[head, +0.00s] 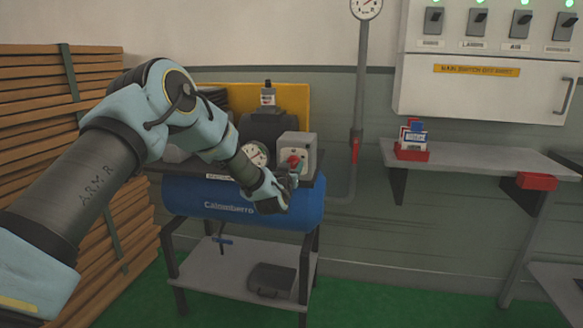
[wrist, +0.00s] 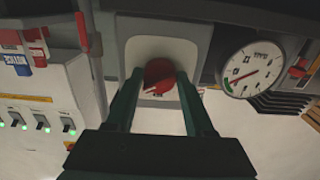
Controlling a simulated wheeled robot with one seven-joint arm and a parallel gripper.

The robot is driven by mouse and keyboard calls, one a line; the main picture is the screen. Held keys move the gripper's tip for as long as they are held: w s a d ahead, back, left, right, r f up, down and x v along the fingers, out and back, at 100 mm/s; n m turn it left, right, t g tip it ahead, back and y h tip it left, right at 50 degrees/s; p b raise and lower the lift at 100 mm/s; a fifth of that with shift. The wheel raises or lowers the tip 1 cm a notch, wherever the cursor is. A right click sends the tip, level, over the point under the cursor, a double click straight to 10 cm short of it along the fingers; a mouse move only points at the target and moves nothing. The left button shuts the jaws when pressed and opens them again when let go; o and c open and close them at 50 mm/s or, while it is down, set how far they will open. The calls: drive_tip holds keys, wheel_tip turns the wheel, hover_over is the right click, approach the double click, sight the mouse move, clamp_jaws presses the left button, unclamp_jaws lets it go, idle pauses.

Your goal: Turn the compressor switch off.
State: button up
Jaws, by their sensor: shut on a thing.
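The compressor switch is a red rotary knob (wrist: 159,76) on a light grey box (head: 302,145) on top of the blue compressor (head: 240,204). In the head view the red knob (head: 293,161) shows just above my gripper (head: 292,178). In the wrist view my gripper (wrist: 159,82) has its two dark green fingers on either side of the knob, shut on it. The knob's pointer mark is too small to read for sure. The fingertips partly hide the knob's sides.
A pressure gauge (wrist: 252,69) sits beside the switch box. A wall panel (head: 487,70) with several switches and green lights hangs at the right, above a shelf (head: 480,160) with a red card holder (head: 411,151). Stacked planks (head: 60,90) stand at the left.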

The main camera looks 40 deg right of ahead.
clamp_jaws()
drive_tip(key=shift+f+b, duration=0.15)
drive_tip(key=shift+b, duration=0.3)
drive_tip(key=n+b, duration=0.2)
drive_tip(key=shift+f+b, duration=0.15)
drive_tip(key=shift+b, duration=0.2)
drive_tip(key=n+b, duration=0.2)
drive_tip(key=b, duration=0.1)
drive_tip(key=shift+n, duration=0.4)
drive_tip(key=n+b, duration=0.4)
drive_tip(key=b, duration=0.1)
drive_tip(key=shift+s+r+n+b, duration=0.1)
drive_tip(key=shift+r+n+b, duration=0.15)
drive_tip(key=shift+n+b, duration=1.25)
drive_tip(key=shift+r, duration=0.1)
